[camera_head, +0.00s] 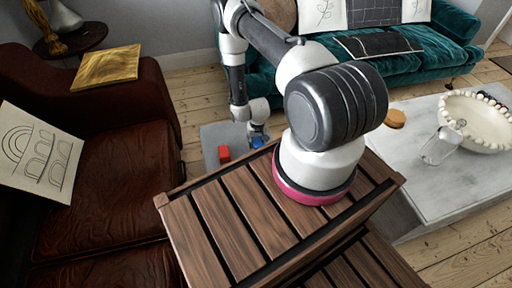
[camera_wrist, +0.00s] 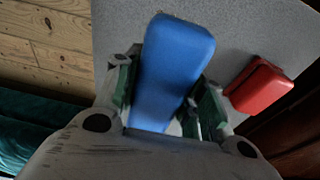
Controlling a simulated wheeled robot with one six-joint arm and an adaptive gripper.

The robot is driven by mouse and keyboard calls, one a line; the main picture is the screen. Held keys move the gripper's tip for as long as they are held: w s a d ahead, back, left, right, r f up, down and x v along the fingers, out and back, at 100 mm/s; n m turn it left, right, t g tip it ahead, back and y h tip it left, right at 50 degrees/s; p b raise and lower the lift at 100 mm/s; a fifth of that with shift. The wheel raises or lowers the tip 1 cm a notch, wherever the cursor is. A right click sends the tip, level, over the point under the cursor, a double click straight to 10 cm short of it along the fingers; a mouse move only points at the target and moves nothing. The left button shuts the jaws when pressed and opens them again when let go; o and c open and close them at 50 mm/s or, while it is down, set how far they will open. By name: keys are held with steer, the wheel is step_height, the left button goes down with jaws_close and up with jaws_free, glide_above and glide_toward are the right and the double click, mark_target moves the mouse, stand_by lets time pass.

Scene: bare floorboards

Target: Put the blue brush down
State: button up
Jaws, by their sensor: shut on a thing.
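The blue brush (camera_wrist: 178,60) is a rounded blue block in the wrist view, held between the two fingers of my gripper (camera_wrist: 165,85). Its lower part is hidden between the fingers and the palm. In the head view a small blue part of the brush (camera_head: 257,142) shows just below my gripper (camera_head: 258,133). The brush is over a small grey surface (camera_head: 212,134), near its right side. I cannot tell whether the brush touches that surface.
A red block (camera_head: 223,154) lies on the grey surface, left of the brush. A brown leather sofa (camera_head: 120,150) stands on the left. A whitish table (camera_head: 440,185) with a beaded bowl (camera_head: 475,130) and a glass (camera_head: 440,148) is on the right. A teal sofa (camera_head: 440,55) is behind.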

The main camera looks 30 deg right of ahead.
steer(key=shift+f, duration=2.2)
steer(key=shift+f, duration=0.1)
steer(key=o, duration=0.9)
